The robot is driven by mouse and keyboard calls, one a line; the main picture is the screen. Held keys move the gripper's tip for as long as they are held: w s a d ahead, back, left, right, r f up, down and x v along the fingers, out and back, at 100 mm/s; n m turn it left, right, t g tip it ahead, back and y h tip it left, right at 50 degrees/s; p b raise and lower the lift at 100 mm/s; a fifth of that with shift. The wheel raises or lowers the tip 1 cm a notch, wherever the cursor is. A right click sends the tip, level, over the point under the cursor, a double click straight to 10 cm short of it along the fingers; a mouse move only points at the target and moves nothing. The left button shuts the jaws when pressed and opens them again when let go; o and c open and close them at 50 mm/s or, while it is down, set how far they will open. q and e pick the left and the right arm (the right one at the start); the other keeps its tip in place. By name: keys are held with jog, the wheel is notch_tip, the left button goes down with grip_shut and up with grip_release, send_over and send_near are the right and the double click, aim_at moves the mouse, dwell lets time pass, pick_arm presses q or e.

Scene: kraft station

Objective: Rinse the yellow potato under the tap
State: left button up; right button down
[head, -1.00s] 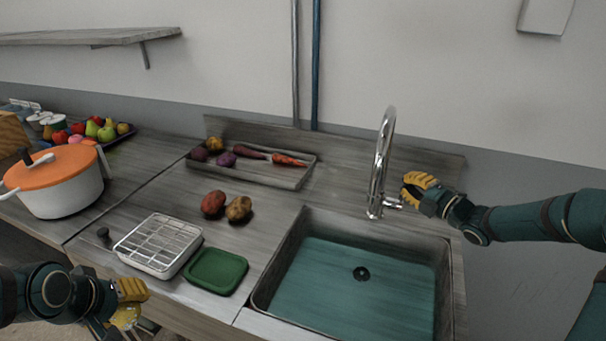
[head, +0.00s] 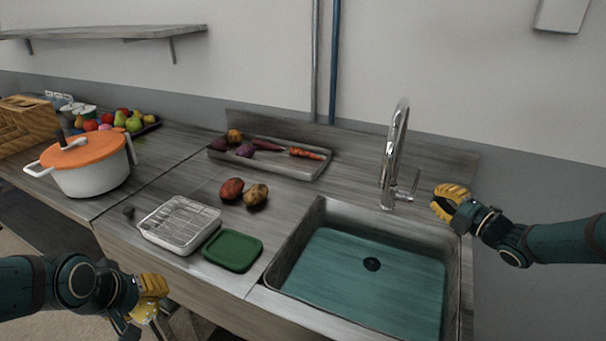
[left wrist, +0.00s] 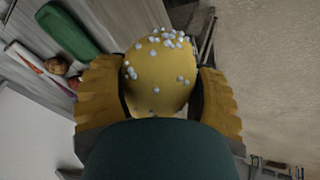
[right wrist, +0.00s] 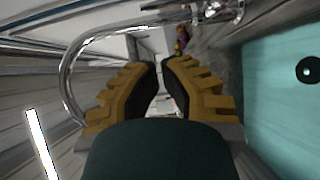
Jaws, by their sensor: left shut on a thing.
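The yellow potato (left wrist: 157,75) is in my left gripper (head: 152,298), pinched between both fingers. Small pale droplets or beads dot its surface. In the head view only a little of the potato (head: 143,312) shows, low in front of the counter and left of the sink. The chrome tap (head: 394,155) stands behind the sink (head: 340,275), with its lever (head: 415,183) on its right side. No water stream shows under the spout. My right gripper (head: 448,203) is right of the lever, apart from it and empty. Its fingers show a narrow gap in the right wrist view (right wrist: 162,75).
A red and a brown potato (head: 255,194) lie left of the sink. A green tray (head: 232,251) and a white tray with a wire rack (head: 180,222) are near the front edge. A vegetable tray (head: 275,167) and an orange-lidded pot (head: 92,178) stand farther back and left.

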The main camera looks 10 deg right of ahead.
aim_at(414, 185)
pick_arm(q)
jog(key=shift+r, duration=0.3)
jog(key=shift+r+p, duration=0.15)
jog(key=shift+p, duration=0.2)
notch_tip(414, 185, up, 7)
jog(key=p, duration=0.6)
jog(key=shift+p, duration=0.35)
pick_arm(e)
jog(key=a+v, duration=0.1)
jog(key=v, duration=0.4)
pick_arm(q)
jog(key=shift+f, duration=0.25)
pick_arm(e)
jog(key=w+a, duration=0.2)
jog(key=w, duration=1)
jog(key=shift+w+a+n, duration=0.15)
jog(key=shift+w+n, duration=0.05)
jog(key=shift+n, duration=0.2)
jog(key=shift+r, duration=0.15)
